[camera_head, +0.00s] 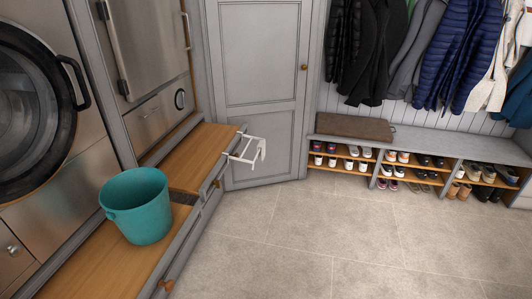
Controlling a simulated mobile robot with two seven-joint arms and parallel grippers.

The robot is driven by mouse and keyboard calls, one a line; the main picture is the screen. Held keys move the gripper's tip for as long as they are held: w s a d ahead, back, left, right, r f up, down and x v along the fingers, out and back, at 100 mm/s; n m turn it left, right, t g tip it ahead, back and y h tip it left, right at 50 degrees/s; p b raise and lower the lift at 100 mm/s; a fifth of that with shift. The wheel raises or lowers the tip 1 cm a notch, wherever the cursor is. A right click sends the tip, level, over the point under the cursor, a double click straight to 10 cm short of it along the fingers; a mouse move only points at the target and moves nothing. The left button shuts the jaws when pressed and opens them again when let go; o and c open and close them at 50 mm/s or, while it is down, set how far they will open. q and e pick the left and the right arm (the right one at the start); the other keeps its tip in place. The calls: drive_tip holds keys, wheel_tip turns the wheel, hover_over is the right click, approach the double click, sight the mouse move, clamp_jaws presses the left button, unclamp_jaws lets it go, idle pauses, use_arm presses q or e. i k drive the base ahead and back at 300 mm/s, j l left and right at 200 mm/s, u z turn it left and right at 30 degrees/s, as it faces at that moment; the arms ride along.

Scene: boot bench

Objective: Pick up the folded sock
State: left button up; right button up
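I cannot make out a folded sock for certain in the head view. A small dark grey patch (183,198) shows just behind and to the right of the teal bucket (138,207); I cannot tell whether it is cloth or a gap. The bucket stands upright on the low wooden surface at the left, and its inside is only partly visible. Neither of my grippers is in view.
A washer door (35,120) is at the left. A white bracket (248,150) juts out beside the wooden ledge (195,150). A bench (430,145) with a brown cushion (348,127) has several shoes below and coats above. The tiled floor (310,235) is clear.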

sight(262, 144)
drive_tip(key=i+l+u, duration=0.25)
drive_tip(key=i+l, duration=0.3)
drive_tip(key=i+l+u, duration=0.2)
drive_tip(key=i+l, duration=0.45)
drive_tip(key=i+l+u, duration=0.25)
drive_tip(key=i+l, duration=0.4)
drive_tip(key=l, duration=0.1)
